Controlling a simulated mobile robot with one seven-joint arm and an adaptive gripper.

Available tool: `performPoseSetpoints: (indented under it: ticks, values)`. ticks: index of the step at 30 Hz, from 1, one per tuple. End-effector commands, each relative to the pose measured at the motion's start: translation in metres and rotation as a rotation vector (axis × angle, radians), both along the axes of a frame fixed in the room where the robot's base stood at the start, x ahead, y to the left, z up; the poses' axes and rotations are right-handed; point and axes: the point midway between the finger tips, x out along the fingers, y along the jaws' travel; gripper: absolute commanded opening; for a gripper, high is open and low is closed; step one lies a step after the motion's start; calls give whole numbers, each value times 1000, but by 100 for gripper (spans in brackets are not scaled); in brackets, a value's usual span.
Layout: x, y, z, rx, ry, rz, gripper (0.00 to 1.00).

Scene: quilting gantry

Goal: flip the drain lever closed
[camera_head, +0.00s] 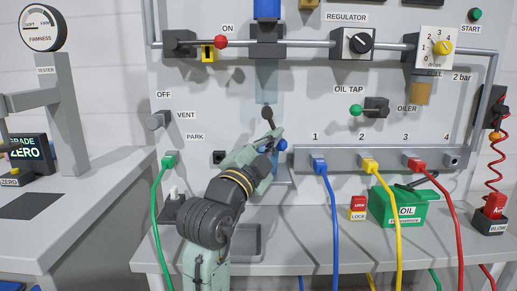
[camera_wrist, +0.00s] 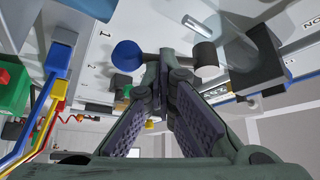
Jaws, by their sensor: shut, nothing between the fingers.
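The drain lever's blue ball knob (camera_head: 282,145) shows just right of my gripper (camera_head: 277,134) in the head view. A dark drain fitting (camera_head: 268,113) hangs below the clear bowl, just above my fingers. My gripper is shut and empty. In the wrist view, the blue knob (camera_wrist: 127,55) is immediately left of my closed fingertips (camera_wrist: 163,62), and a dark grey cylinder (camera_wrist: 205,53) is to their right. I cannot tell whether the fingers touch the knob. The lever's arm is largely hidden behind my gripper.
The clear bowl (camera_head: 267,82) hangs above my gripper. To the right, a manifold (camera_head: 337,158) carries blue, yellow and red hoses. The green hose (camera_head: 158,205) hangs at left.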

Motion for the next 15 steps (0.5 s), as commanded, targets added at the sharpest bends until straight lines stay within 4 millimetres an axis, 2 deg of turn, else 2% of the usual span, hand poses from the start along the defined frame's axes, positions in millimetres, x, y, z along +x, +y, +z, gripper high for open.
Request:
performPoseSetpoints:
  ticks: [1, 15]
  values:
    - [0, -4, -3, -38, 2, -2, 0]
    - [1, -22, 8, -417, 4, -3, 0]
